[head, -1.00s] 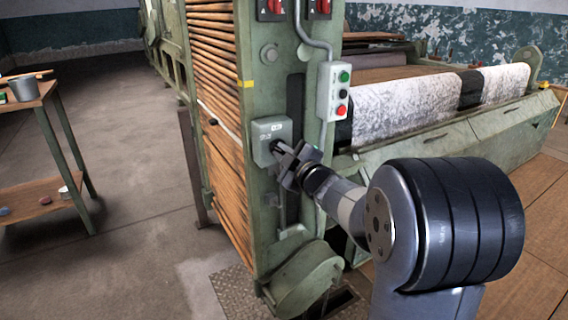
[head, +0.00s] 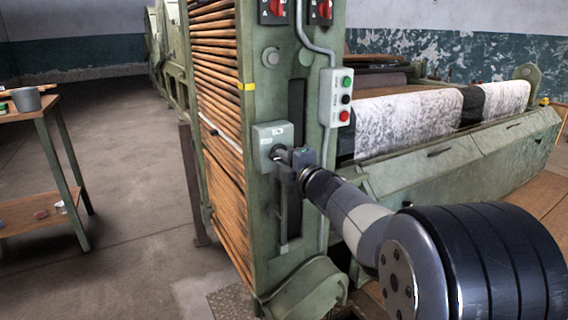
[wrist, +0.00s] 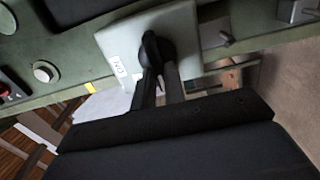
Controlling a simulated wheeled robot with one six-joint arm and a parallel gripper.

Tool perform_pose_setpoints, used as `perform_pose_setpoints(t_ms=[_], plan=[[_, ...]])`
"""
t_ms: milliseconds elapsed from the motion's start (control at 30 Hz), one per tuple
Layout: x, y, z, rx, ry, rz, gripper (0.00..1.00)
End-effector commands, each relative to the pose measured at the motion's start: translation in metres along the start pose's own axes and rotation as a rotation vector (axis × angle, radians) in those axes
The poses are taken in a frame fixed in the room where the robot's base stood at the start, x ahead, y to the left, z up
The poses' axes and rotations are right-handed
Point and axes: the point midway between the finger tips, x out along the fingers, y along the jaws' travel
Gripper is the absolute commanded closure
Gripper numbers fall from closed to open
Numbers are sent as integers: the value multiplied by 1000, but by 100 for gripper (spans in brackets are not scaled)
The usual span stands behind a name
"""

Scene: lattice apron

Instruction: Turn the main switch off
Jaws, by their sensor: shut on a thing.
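The main switch is a pale grey-green box (head: 266,133) on the green post of the machine. In the wrist view its light box face (wrist: 184,22) carries a black knob (wrist: 151,45). A small white label beside the knob seems to read "ON". My gripper (head: 281,155) reaches the box from the right in the head view. In the wrist view its two fingers (wrist: 160,78) are shut on the knob, one on each side. The fingers and gripper body hide part of the knob in the head view.
Red rotary switches (head: 273,8) sit above. Wooden slats (head: 213,90) line the post's left. A small table (head: 52,107) stands left, with open floor between.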

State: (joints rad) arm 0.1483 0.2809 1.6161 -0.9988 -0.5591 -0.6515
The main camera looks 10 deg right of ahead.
Motion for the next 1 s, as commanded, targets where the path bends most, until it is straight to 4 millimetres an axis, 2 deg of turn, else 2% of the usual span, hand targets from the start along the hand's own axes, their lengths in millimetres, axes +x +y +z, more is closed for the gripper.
perform_pose_setpoints(t_ms=[467, 500, 733, 1000], plan=[[0, -1, 0, -16, 1, -2, 100], [0, -1, 0, -16, 1, -2, 86], [0, -1, 0, -14, 1, -1, 67], [-1, 0, 0, -13, 0, 0, 66]])
